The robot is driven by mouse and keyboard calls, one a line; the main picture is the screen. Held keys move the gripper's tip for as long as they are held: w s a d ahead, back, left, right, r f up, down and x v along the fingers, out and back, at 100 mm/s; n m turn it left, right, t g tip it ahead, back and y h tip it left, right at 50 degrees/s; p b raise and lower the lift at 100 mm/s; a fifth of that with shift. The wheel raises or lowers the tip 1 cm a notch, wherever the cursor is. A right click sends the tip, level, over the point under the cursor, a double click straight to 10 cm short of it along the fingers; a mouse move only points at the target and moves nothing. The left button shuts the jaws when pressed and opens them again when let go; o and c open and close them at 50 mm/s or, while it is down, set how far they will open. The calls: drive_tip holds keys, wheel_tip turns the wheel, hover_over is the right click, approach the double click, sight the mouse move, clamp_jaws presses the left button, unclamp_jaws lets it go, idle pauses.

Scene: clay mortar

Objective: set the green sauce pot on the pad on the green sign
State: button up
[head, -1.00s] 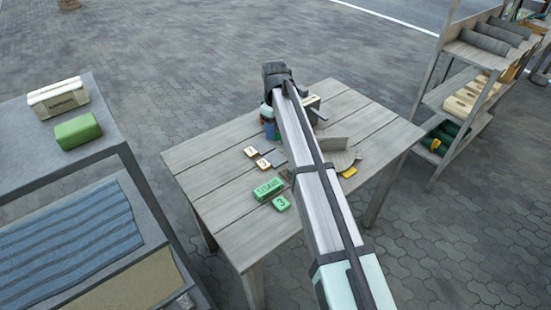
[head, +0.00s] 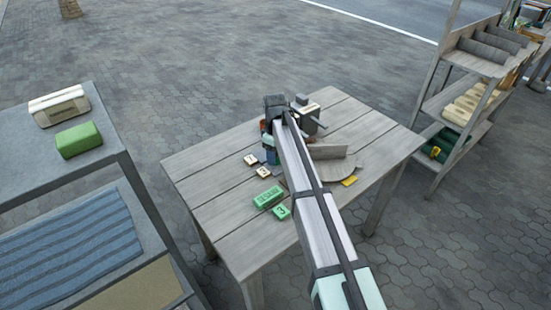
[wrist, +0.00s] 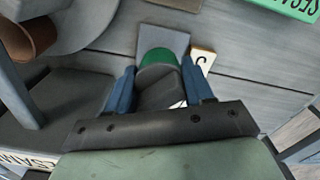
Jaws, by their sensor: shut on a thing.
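My gripper (wrist: 159,68) is shut on the green sauce pot (wrist: 158,57), its two blue fingers on either side. The pot shows a green part and a dark grey part in the wrist view. Beyond it in that view is a flat grey pad (wrist: 173,39); I cannot tell whether the pot touches it. A cream numbered tile (wrist: 203,62) lies beside the pad. In the head view my arm hides most of the pot and pad. The green sign with a 3 (head: 282,212) lies on the table by a green lettered block (head: 268,197).
The table's left part is bare. A shelf rack (head: 462,115) stands at right.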

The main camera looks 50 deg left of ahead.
drive_tip(key=shift+f, duration=1.1)
drive_tip(key=shift+f, duration=0.15)
drive_tip(key=o, duration=1)
wheel_tip(320, 180, up, 12)
drive_tip(key=shift+r, duration=0.2)
